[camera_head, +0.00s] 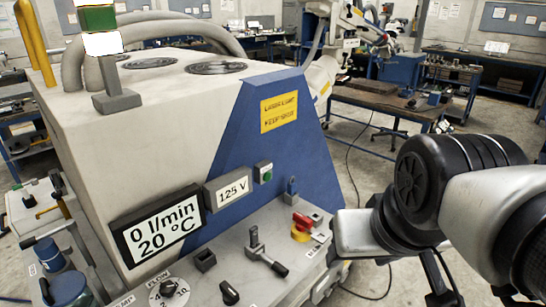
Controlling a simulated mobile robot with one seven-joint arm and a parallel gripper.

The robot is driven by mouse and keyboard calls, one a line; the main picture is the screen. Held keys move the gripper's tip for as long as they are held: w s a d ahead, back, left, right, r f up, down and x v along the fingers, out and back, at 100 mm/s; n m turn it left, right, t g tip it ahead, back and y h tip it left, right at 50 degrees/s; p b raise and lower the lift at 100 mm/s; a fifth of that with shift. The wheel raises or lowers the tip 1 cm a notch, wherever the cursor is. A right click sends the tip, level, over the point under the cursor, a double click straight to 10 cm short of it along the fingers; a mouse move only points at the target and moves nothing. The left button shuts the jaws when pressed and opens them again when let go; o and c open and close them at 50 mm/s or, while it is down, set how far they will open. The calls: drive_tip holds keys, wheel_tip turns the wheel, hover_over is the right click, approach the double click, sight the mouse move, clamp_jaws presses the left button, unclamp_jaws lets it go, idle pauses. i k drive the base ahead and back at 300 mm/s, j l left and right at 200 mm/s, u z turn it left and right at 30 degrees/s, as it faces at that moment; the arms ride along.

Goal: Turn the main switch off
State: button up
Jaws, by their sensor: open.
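A red rotary switch handle (302,221) on a yellow base (300,236) sits on the right part of the machine's grey control panel; it looks like the main switch. Its label is too small to read. My gripper (352,232) is at the end of the arm coming in from the right. Its pale hand is just right of the red switch, with a small gap between them in the picture. Its fingers are hidden or hard to make out, and nothing shows held in it. Whether it touches the panel edge cannot be told.
The panel (215,270) also bears a metal lever (262,252), a black knob (229,292), a flow dial (168,292) and a padlock-like part (291,188). Displays read 0 l/min, 20 °C (158,225) and 125 V (233,190). A green button (263,172) is above.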

sight(303, 224)
drive_tip(key=i, duration=0.4)
drive_tip(key=i+l+u, duration=0.2)
drive_tip(key=l, duration=0.35)
drive_tip(key=l+u, duration=0.15)
drive_tip(key=l, duration=0.35)
drive_tip(key=k, duration=0.05)
